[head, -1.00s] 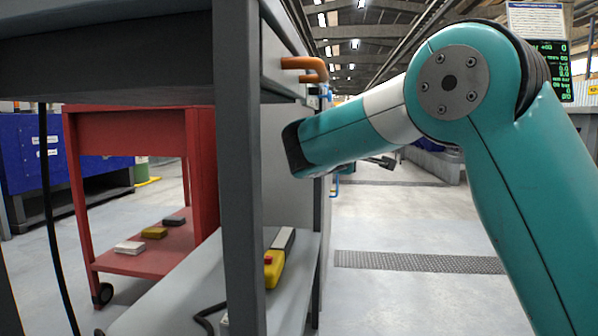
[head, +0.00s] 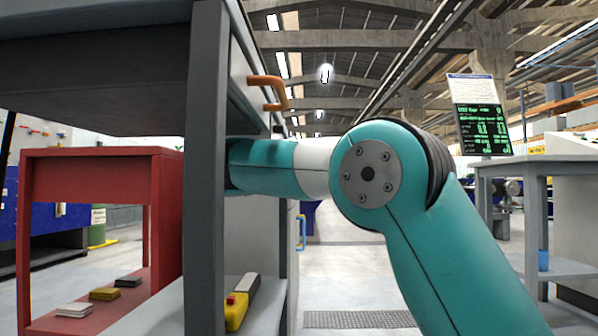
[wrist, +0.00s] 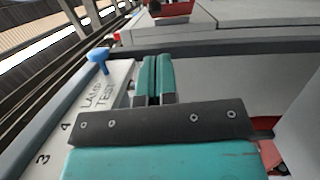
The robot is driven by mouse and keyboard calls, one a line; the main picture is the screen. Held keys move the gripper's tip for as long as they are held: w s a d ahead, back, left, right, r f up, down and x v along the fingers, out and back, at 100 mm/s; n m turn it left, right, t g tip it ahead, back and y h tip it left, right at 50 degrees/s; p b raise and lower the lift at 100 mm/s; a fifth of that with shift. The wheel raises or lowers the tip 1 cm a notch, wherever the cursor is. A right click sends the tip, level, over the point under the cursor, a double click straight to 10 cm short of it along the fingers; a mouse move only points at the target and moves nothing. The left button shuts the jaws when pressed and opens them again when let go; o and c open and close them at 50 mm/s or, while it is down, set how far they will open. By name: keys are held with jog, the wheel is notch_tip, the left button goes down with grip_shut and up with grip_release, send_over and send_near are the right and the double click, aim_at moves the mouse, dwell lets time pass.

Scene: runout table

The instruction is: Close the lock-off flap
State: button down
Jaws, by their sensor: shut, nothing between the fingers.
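My gripper (wrist: 157,72) shows in the wrist view as two teal fingers side by side, shut and empty. In the head view my arm reaches left behind a grey post, and the gripper is hidden there.
A grey bench post (head: 206,170) stands in front of my forearm. An orange handle (head: 266,82) juts from the bench above it. A yellow box with a red button (head: 237,308) lies on the lower shelf. A red trolley (head: 95,175) is at left. The aisle floor (head: 345,265) is open.

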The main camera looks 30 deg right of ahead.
jog(key=p+x, duration=0.3)
jog(key=x, duration=0.7)
jog(key=shift+w, duration=0.1)
